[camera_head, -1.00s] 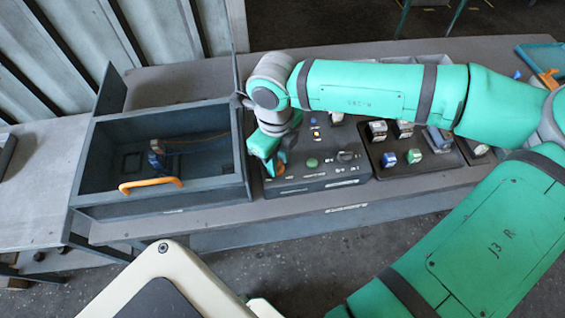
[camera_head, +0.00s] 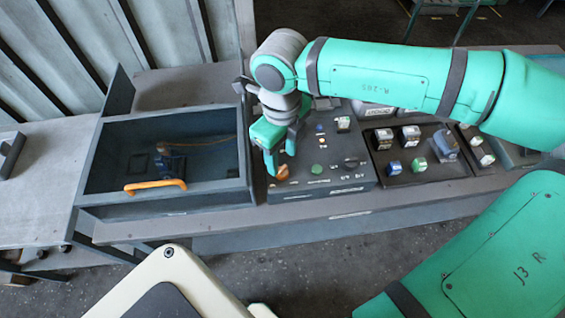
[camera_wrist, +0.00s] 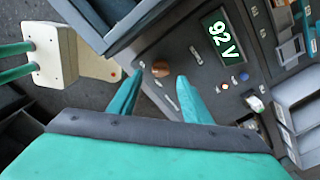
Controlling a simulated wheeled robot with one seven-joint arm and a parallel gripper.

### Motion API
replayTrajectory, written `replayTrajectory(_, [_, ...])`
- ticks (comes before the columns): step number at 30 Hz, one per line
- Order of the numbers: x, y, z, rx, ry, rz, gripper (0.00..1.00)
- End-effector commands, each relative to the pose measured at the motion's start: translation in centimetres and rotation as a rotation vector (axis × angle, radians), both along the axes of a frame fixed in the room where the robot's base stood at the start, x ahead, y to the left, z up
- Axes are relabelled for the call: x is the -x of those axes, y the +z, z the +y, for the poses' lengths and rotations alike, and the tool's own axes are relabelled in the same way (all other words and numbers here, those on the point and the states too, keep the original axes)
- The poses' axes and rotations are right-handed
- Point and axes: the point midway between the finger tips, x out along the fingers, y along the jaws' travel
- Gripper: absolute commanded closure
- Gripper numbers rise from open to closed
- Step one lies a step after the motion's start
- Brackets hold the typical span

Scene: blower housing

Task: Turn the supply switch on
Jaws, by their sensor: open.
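The dark control panel (camera_head: 330,187) sits on the bench, right of the open bin. A green button (camera_head: 317,169), a black knob (camera_head: 351,162) and a white-topped switch (camera_head: 343,124) are also on the panel. Labels are too small to tell which control is the supply switch. My gripper (camera_head: 281,163) is open and empty, fingers pointing down above the panel's left side; in the wrist view its fingertips (camera_wrist: 159,78) flank the orange knob.
The open grey bin (camera_head: 100,190) with an orange handle (camera_head: 155,186) stands close left of my gripper. A tray (camera_head: 440,177) of several small blocks and parts lies right of the panel. My arm spans above the back of the bench.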

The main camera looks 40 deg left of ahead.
Motion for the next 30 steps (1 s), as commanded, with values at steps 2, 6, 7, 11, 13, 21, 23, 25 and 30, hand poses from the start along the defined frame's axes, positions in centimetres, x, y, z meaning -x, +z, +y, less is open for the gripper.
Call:
replayTrajectory(2, [-0.1, 1.6, 0.0, -0.001, -0.002, -0.003, 0.56])
replayTrajectory(6, [0.0, 3.8, 0.0, 0.000, -0.001, -0.002, 0.56])
replayTrajectory(7, [0.0, 4.1, 0.0, 0.000, -0.001, -0.001, 0.56])
replayTrajectory(11, [0.0, 5.2, 0.0, 0.000, -0.001, 0.000, 0.56])
replayTrajectory(13, [0.0, 5.5, 0.0, 0.001, 0.000, 0.001, 0.56])
replayTrajectory(21, [0.1, 5.7, 0.0, 0.001, 0.000, 0.002, 0.56])
replayTrajectory(23, [0.1, 5.7, 0.0, 0.001, 0.000, 0.002, 0.56])
replayTrajectory(25, [0.1, 5.6, 0.0, 0.001, 0.000, 0.002, 0.56])
replayTrajectory(30, [0.1, 5.6, 0.0, 0.001, 0.000, 0.002, 0.56])
